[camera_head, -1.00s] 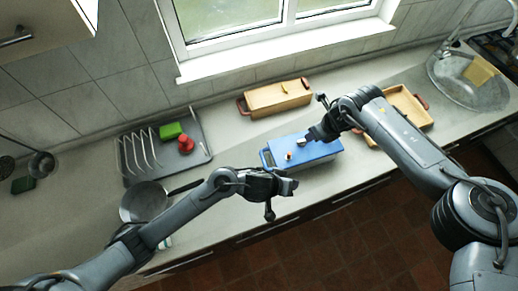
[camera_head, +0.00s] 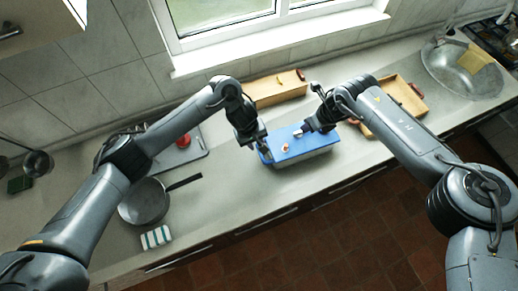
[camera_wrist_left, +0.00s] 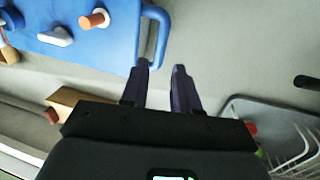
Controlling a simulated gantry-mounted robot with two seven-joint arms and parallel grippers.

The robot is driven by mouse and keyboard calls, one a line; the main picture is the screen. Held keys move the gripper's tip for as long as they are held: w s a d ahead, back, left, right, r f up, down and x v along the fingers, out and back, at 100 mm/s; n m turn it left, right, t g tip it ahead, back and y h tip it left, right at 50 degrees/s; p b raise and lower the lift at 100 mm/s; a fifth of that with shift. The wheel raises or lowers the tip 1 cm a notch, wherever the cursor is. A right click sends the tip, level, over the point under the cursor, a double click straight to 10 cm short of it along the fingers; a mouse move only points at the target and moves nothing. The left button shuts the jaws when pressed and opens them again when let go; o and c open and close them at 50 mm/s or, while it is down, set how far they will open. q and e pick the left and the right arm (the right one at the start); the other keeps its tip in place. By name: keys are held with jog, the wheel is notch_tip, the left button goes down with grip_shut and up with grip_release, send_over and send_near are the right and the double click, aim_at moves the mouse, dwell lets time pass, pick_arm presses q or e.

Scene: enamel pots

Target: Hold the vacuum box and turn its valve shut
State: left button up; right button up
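The blue vacuum box (camera_head: 305,148) stands on the counter near its front edge. A small orange-and-white knob (camera_head: 285,148) sits on its top; the left wrist view shows an orange peg (camera_wrist_left: 95,20) and a pale lever-like knob (camera_wrist_left: 55,36) on the box. A blue bar handle (camera_wrist_left: 161,40) sticks out from its end. My left gripper (camera_wrist_left: 161,70) is open, with its fingertips close to the handle; I cannot tell whether they touch it. My right gripper (camera_head: 306,128) is at the box's top, far side; its fingers are too small to read.
A wooden box (camera_head: 280,88) stands behind, and a wooden tray (camera_head: 408,100) to the right. A dish rack with a red item (camera_head: 183,141) is partly behind my left arm. A pan (camera_head: 145,202) and striped cloth (camera_head: 156,237) lie front left. The sink (camera_head: 455,75) is far right.

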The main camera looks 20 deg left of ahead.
pick_arm(q)
jog(key=shift+w+d+f, duration=0.2)
jog(key=shift+d+f, duration=0.05)
jog(key=shift+f, duration=1.45)
jog(key=shift+w+d+f, duration=0.15)
jog(key=shift+d+f, duration=0.15)
jog(key=shift+f, duration=1.45)
jog(key=shift+w+d+f, duration=0.2)
jog(key=shift+d+f, duration=0.05)
jog(key=shift+f, duration=1.45)
jog(key=shift+c, duration=0.3)
